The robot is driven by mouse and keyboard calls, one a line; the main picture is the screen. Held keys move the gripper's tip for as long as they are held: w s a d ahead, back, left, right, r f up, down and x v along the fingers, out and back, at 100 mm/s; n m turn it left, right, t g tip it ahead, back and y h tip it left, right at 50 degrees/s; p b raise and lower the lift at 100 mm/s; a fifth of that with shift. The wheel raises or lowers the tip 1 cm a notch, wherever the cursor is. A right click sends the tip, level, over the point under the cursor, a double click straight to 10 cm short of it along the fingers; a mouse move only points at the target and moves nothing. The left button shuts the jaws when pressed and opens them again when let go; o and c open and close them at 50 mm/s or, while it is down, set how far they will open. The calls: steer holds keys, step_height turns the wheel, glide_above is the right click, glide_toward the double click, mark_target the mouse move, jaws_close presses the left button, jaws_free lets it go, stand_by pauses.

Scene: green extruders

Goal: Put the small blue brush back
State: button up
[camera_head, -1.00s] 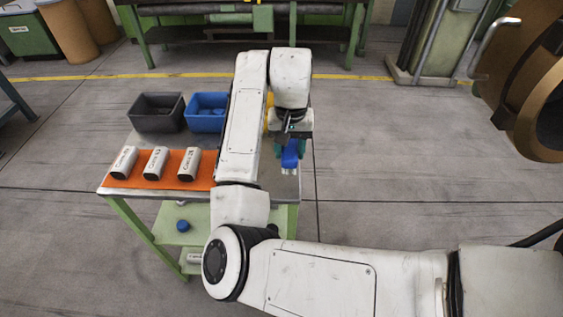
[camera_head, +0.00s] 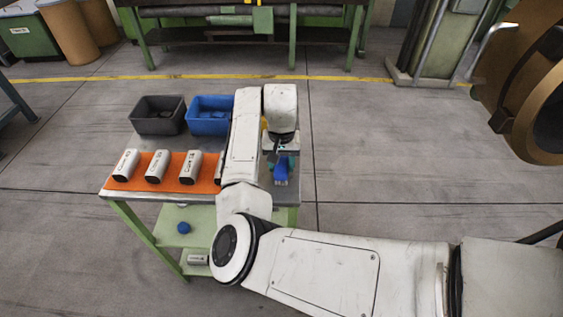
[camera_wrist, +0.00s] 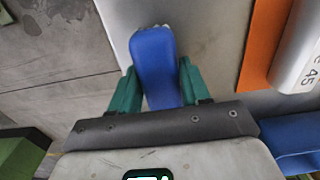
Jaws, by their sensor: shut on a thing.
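The small blue brush (camera_head: 281,171) is in my gripper (camera_head: 281,163) at the right end of the table. The wrist view shows the brush (camera_wrist: 154,62) with its blue back toward the camera and light bristles just showing at its far edges. The green fingers of my gripper (camera_wrist: 153,88) are shut on it from both sides. The brush is over the bare grey table top (camera_wrist: 205,45), near its edge; I cannot tell whether it touches the surface.
An orange mat (camera_head: 138,184) with several white cylinders lies on the left of the table. A dark grey bin (camera_head: 158,116) and a blue bin (camera_head: 208,117) stand at the back; the blue one holds blue things. A blue round thing (camera_head: 184,228) lies on the lower shelf.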

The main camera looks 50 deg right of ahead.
mark_target(282, 162)
steer(key=o, duration=1.1)
steer(key=shift+f, duration=0.1)
step_height(282, 162, up, 12)
steer(key=b, duration=0.1)
steer(key=s+d+f+n+h, duration=0.3)
steer(key=s+f+n+h, duration=0.1)
steer(key=s+f, duration=0.55)
steer(key=s+a+f+n+y, duration=0.2)
steer(key=s+a+f, duration=0.3)
steer(key=s+a, duration=0.3)
steer(key=s+a+f+n+t+y, duration=0.1)
steer(key=s+a+f+n, duration=0.3)
steer(key=s+a, duration=0.5)
steer(key=shift+a+f+y, duration=0.4)
steer(key=shift+a+f, duration=0.05)
steer(key=shift+f, duration=0.2)
